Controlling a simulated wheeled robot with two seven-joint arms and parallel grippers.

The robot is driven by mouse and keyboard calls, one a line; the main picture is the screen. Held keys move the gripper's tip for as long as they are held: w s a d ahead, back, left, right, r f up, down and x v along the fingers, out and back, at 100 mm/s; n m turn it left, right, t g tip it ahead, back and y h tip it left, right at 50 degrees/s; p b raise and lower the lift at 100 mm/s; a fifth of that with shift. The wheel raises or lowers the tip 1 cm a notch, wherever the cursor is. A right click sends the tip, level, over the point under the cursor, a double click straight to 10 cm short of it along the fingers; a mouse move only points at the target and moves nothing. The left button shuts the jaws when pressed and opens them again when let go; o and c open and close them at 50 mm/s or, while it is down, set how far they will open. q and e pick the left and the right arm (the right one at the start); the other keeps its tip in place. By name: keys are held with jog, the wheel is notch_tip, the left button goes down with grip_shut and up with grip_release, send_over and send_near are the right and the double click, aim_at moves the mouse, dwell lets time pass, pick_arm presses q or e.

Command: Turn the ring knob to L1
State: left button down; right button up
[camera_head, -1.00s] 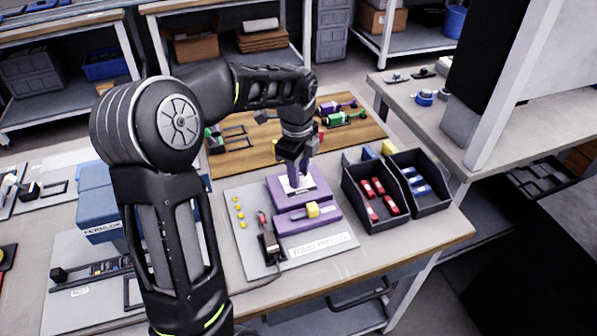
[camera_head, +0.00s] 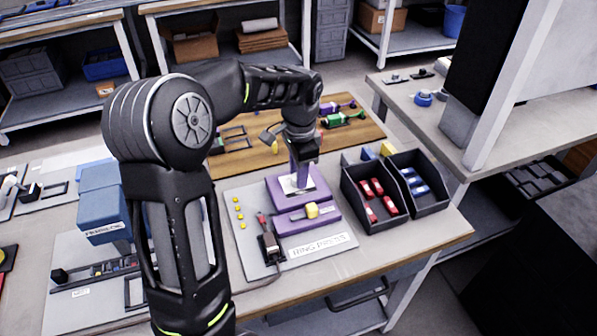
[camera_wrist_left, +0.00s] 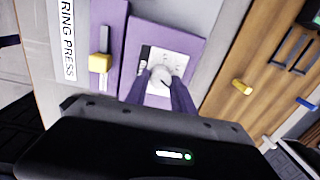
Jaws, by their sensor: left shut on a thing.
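The ring press has a purple block with a white dial plate (camera_head: 288,189); the plate also shows in the left wrist view (camera_wrist_left: 157,60). The round grey ring knob (camera_wrist_left: 161,75) sits on this plate. My left gripper (camera_head: 299,182) reaches down onto the plate from above. In the left wrist view its two fingers (camera_wrist_left: 160,88) are shut on the knob, one on each side. The marks on the plate are too small and partly covered, so I cannot read the knob's setting. In the head view my gripper hides the knob. My right gripper is in neither view.
A yellow slider handle (camera_head: 312,210) sits on the lower purple block. A "RING PRESS" label (camera_head: 319,245) is in front. Two black bins (camera_head: 375,222) with red and blue parts stand to the right. A wooden board (camera_head: 238,160) lies behind, and a blue box (camera_head: 100,190) stands left.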

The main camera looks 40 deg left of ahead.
pick_arm(q)
jog(key=n, duration=0.6)
jog(key=shift+a+n, duration=0.1)
jog(key=shift+n, duration=0.2)
jog(key=n+p, duration=0.1)
jog(key=n, duration=0.5)
jog(key=shift+w+g, duration=0.1)
jog(key=shift+g, duration=0.2)
jog(key=n+p, duration=0.1)
jog(key=n, duration=0.4)
jog(key=shift+a+r+n, duration=0.1)
jog(key=shift+a+n, duration=0.05)
jog(key=shift+n, duration=0.15)
jog(key=n+p, duration=0.1)
jog(key=n, duration=0.5)
jog(key=shift+h+p, duration=0.3)
jog(key=shift+p, duration=0.05)
jog(key=c, duration=1.1)
grip_release()
notch_tip(320, 180, up, 8)
jog(key=shift+w+f, duration=0.1)
jog(key=shift+f, duration=0.05)
